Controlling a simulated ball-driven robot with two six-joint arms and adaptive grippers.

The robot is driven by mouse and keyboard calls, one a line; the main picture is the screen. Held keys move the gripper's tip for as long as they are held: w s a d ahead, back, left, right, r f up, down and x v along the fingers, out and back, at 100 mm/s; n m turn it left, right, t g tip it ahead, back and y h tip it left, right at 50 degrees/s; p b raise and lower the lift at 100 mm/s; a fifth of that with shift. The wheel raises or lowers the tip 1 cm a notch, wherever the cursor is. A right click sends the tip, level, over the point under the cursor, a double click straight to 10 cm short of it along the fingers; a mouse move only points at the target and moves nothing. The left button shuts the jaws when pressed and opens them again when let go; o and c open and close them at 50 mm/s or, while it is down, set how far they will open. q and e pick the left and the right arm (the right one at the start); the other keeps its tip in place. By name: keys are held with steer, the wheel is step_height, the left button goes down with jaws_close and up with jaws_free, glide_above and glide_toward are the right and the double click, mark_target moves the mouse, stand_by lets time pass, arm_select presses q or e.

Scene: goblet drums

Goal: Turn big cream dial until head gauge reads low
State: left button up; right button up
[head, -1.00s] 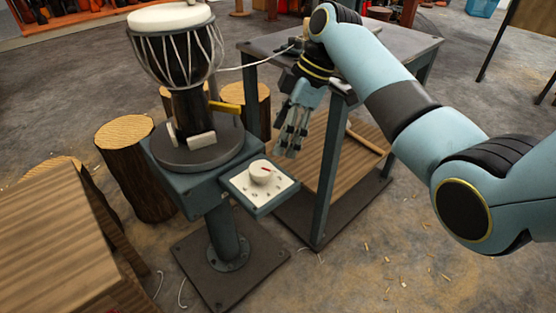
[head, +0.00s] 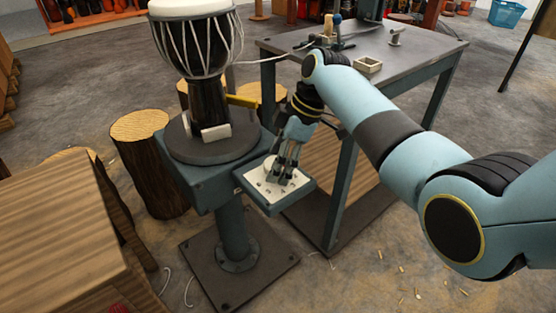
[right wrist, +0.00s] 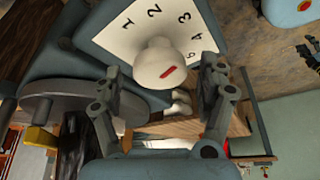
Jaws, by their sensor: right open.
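The big cream dial (head: 270,166) sits on a white numbered plate on a small teal box (head: 285,199), partly hidden behind my right gripper in the head view. In the right wrist view the dial (right wrist: 152,58) is a round cream knob with a red mark, and printed numbers fan around it. My right gripper (head: 284,172) is open over the plate; in the right wrist view its fingers (right wrist: 160,85) stand apart on either side of the dial, with no clear grip on it. No head gauge can be made out. My left gripper is not in view.
A goblet drum (head: 208,95) stands on a round turntable (head: 185,148) beside the box, with a yellow bar at its side. A metal table (head: 425,47) with small tools stands behind my right arm. Wooden stumps (head: 140,127) and a wooden piece (head: 50,215) are at left.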

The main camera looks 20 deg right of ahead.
steer(key=c, duration=1.2)
steer(key=shift+o, duration=0.2)
steer(key=shift+r+m+p, duration=0.2)
steer(key=shift+m+p, duration=0.1)
steer(key=shift+p, duration=0.35)
steer(key=m+p, duration=0.2)
steer(key=p, duration=0.1)
steer(key=m+t+p, duration=0.1)
steer(key=m+p, duration=0.1)
steer(key=p, duration=0.1)
steer(key=shift+s+a+r+t+h, duration=0.1)
steer(key=shift+t+h, duration=0.2)
steer(key=shift+h, duration=0.1)
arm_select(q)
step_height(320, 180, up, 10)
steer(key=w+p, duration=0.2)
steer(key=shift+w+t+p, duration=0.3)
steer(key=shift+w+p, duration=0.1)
arm_select(e)
steer(key=shift+f+m+t+h, duration=0.15)
steer(key=shift+m+t, duration=0.1)
steer(key=shift+m, duration=0.55)
steer(key=shift+f+m+t+h, duration=0.15)
steer(key=shift+m+t, duration=0.1)
steer(key=shift+m, duration=0.55)
steer(key=o, duration=1.2)
steer(key=shift+c, duration=0.2)
